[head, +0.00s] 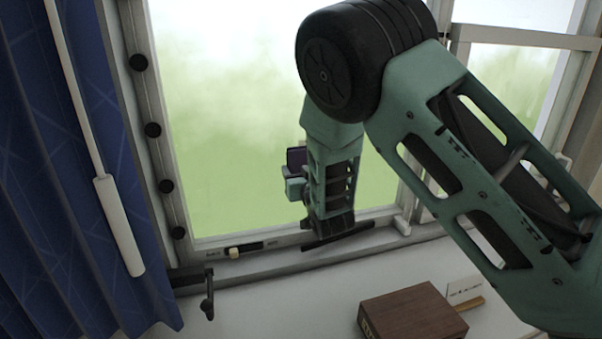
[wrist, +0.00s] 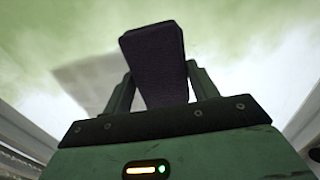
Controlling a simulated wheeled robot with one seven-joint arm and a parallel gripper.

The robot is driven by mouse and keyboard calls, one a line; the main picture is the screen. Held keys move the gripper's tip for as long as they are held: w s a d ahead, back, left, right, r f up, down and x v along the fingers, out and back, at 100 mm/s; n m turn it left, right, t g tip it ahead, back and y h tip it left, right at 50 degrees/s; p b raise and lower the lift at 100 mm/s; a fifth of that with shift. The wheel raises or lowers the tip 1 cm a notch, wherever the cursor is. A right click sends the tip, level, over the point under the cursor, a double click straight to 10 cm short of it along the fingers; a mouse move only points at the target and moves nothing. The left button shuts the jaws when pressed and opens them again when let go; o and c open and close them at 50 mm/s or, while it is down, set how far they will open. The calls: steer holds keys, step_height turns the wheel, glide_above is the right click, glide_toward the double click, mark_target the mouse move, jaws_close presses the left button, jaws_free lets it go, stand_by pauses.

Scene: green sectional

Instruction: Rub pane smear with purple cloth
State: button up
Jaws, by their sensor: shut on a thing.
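My gripper (wrist: 160,82) is shut on the purple cloth (wrist: 153,48), a dark folded pad standing out between its two fingers. In the head view the cloth (head: 296,157) shows small and dark at the end of my gripper (head: 294,176), in front of the lower part of the window pane (head: 230,130). In the wrist view a greyish smear (wrist: 85,78) lies on the pane just left of the cloth. Its right side is hidden behind the cloth and left finger. I cannot tell whether the cloth touches the glass. The smear cannot be made out in the head view.
A blue curtain (head: 60,170) and a white rod (head: 120,225) hang at the left. A dark window handle (head: 207,292) sticks out below the frame.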

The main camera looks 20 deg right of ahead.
mark_target(300, 156)
steer(key=shift+d+b, duration=3.2)
steer(key=shift+d, duration=4.45)
steer(key=shift+a+r+b, duration=0.3)
steer(key=shift+a+b, duration=0.25)
steer(key=shift+a, duration=1.95)
steer(key=shift+a+r+b, duration=0.35)
steer(key=shift+a+b, duration=0.15)
steer(key=shift+a, duration=2)
steer(key=shift+a+r+b, duration=0.3)
steer(key=shift+a+b, duration=0.25)
steer(key=shift+a, duration=2.15)
steer(key=shift+r+p, duration=0.4)
steer(key=shift+r, duration=0.55)
steer(key=d+b, duration=0.4)
steer(key=d, duration=0.4)
steer(key=shift+f, duration=0.15)
